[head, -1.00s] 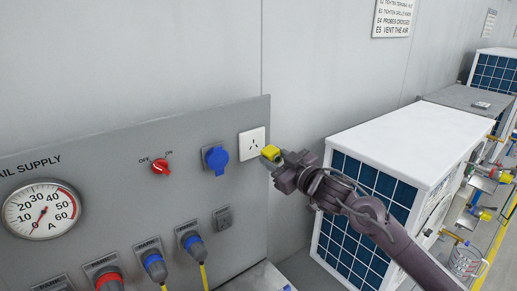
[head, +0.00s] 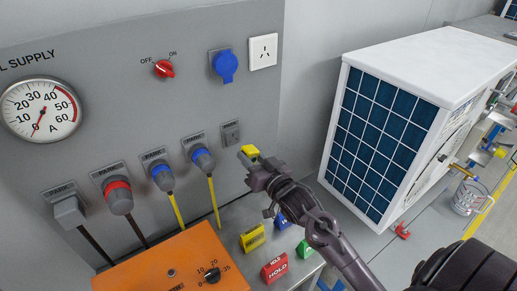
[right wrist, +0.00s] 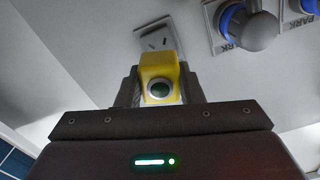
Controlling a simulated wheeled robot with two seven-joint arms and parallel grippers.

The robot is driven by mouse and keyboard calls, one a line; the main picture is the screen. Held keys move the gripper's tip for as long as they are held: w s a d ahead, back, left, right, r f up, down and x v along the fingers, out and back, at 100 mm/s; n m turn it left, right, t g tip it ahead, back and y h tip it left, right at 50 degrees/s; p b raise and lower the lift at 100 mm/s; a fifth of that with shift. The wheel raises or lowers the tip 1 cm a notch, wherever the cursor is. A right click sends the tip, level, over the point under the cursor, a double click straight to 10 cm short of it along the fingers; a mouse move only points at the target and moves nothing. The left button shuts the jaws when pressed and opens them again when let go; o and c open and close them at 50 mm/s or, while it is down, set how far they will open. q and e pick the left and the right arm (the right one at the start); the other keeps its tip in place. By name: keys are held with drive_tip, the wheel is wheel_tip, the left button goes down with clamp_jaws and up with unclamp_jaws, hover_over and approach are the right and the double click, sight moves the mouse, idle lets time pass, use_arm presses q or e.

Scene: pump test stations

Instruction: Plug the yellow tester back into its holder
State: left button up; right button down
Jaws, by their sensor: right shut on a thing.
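The yellow tester (head: 250,152) is a small yellow block held in my right gripper (head: 256,162). In the right wrist view the tester (right wrist: 160,75) sits between the two fingers, with a round dark lens-like spot facing the camera. A small grey slotted holder (head: 231,133) is on the panel just above and left of the tester. In the right wrist view the slotted holder (right wrist: 156,40) shows behind the tester, which partly covers it. The tester looks apart from the panel, though the exact gap is hard to tell. My left gripper is not in view.
A white socket (head: 263,51) and a blue socket (head: 223,66) are higher on the panel. Parked plugs with cables, such as a blue one (head: 203,159), hang to the left. Coloured blocks (head: 274,268) and an orange box (head: 165,262) lie below. A white unit (head: 430,65) stands right.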

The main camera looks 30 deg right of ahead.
sight(233, 138)
drive_tip(key=shift+w+a+b, duration=0.2)
drive_tip(key=shift+w+b, duration=0.9)
drive_tip(key=shift+w, duration=1.65)
drive_tip(key=shift+r, duration=0.1)
drive_tip(key=shift+w+p, duration=0.35)
drive_tip(key=shift+p, duration=0.45)
drive_tip(key=shift+w, duration=0.2)
idle(0.7)
drive_tip(key=c, duration=0.9)
unclamp_jaws()
